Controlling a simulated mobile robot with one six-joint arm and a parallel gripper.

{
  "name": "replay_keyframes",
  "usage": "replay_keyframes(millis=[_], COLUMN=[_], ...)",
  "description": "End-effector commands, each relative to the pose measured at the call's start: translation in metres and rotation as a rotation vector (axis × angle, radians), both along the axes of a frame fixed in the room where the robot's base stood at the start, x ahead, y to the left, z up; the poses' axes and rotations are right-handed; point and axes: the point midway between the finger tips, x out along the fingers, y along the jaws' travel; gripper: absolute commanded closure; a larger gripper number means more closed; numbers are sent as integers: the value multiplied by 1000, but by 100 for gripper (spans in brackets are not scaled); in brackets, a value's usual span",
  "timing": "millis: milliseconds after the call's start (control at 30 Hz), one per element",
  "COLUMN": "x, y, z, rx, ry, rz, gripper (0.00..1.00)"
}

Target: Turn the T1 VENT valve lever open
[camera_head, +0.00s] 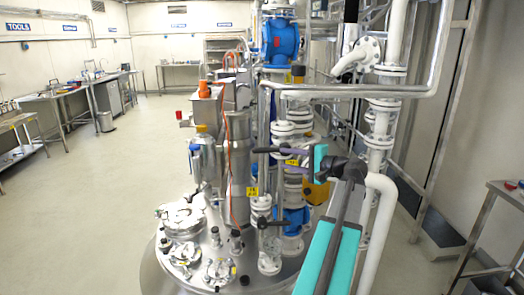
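My gripper (287,164) is right of centre, at the end of my teal and black arm. Its two dark fingers point left and stand apart, one above the other, in front of a white flanged pipe stack. I see nothing clearly held between them. A small black lever-like handle (270,222) sits on a fitting below and left of the gripper. A yellow tag (252,191) hangs near it, too small to read. I cannot tell which lever is T1 VENT. My gripper and arm hide part of the piping behind.
The round steel vessel lid (165,270) carries several ports and fittings. A white pipe (378,225) runs close right of my arm. Open floor (80,220) lies left.

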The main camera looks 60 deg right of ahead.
Motion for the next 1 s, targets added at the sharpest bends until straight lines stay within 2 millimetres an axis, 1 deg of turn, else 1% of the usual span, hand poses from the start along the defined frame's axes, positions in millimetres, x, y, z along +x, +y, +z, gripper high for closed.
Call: replay_keyframes(millis=[33, 133, 567, 767, 1000], x=[-6, -11, -9, 4, 34], y=[-3, -4, -5, -7, -12], z=[7, 13, 13, 12, 9], rx=[-4, -6, -6, -5, -4], ry=[-10, -18, -18, -18, -18], rz=[-7, -13, -13, -13, -12], gripper=[64, 64, 64, 64, 64])
